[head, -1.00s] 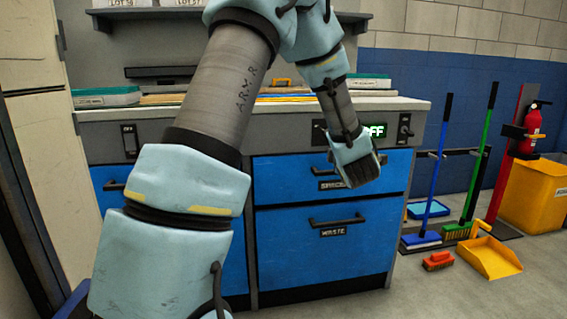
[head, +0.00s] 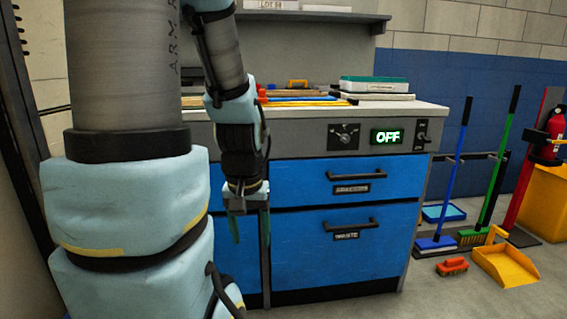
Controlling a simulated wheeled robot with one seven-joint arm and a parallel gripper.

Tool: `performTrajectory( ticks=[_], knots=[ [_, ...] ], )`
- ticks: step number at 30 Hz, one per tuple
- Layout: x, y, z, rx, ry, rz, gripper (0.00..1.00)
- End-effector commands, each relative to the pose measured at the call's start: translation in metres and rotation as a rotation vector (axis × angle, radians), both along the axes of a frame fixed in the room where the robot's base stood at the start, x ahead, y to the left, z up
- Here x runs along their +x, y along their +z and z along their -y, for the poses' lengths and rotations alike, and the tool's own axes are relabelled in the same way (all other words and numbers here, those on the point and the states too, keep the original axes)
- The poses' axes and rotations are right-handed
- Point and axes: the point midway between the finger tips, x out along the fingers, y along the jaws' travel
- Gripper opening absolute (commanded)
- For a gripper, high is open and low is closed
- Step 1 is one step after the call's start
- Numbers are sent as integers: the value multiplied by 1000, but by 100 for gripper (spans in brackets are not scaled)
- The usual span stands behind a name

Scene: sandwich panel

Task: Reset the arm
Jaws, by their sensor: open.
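My gripper (head: 250,238) hangs pointing down in front of the blue cabinet, left of the drawer handles. Its two fingers are apart with nothing visible between them. My arm comes down from the upper left, and its large links fill the left side of the view. The gripper appears clear of the cabinet, though the exact gap cannot be told.
Floor in front is clear.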

Motion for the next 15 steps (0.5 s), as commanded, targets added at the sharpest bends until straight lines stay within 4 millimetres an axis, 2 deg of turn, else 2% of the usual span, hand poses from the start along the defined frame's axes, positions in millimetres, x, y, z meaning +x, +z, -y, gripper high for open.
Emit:
performTrajectory(
  ticks=[1,5,15],
  knots=[
    [0,23,0,0,1,0,66],
    [0,54,1,-1,2,1,66],
    [1,158,1,-2,3,2,66]
  ],
)
